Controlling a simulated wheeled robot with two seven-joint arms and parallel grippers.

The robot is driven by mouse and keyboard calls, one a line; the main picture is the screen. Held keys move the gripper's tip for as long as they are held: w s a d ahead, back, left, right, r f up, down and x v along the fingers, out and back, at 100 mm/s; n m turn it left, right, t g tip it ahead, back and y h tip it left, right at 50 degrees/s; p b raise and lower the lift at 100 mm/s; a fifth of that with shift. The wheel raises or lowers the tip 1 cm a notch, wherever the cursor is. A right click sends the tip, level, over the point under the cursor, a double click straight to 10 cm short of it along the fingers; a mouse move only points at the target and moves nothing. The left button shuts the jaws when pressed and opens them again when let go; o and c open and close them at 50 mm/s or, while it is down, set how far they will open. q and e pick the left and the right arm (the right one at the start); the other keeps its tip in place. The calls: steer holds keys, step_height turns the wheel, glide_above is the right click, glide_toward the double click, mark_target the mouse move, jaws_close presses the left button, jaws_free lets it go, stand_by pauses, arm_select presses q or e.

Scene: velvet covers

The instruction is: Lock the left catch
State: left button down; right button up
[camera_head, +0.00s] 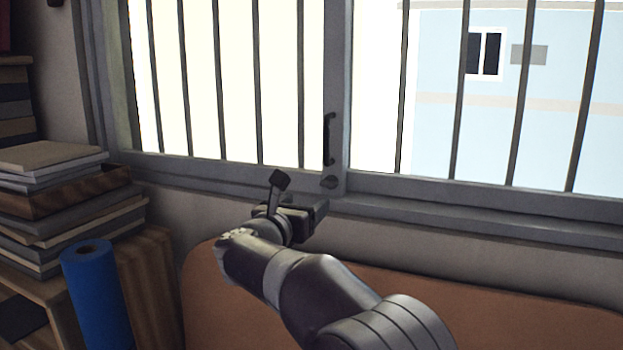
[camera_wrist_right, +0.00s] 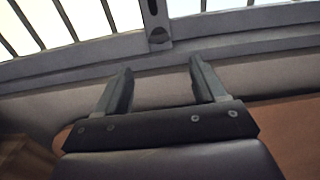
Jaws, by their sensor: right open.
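A small dark rounded catch (camera_head: 329,182) sits low on the grey upright between the two window panes, just below a dark vertical pull handle (camera_head: 328,140). The catch also shows in the right wrist view (camera_wrist_right: 158,37), beyond and between my fingertips. Whether it is locked is too small to tell. My right gripper (camera_head: 311,207) is below and slightly left of the catch in the head view. Its two fingers stand apart and empty in the wrist view (camera_wrist_right: 160,68), pointing toward the window and not touching the catch. My left gripper is not in view.
Dark vertical bars (camera_head: 221,80) cross the window. The grey sill (camera_head: 430,212) runs along its bottom. An orange-brown padded surface (camera_head: 480,310) lies below. At the left are stacked books (camera_head: 60,205) and a blue roll (camera_head: 97,290).

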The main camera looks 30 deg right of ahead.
mark_target(327, 184)
steer(key=p+x, duration=0.8)
steer(key=x, duration=0.4)
steer(key=shift+w+r, duration=0.1)
steer(key=shift+r, duration=0.1)
steer(key=shift+w+d+f, duration=0.15)
steer(key=shift+w+d, duration=0.05)
steer(key=c, duration=1.1)
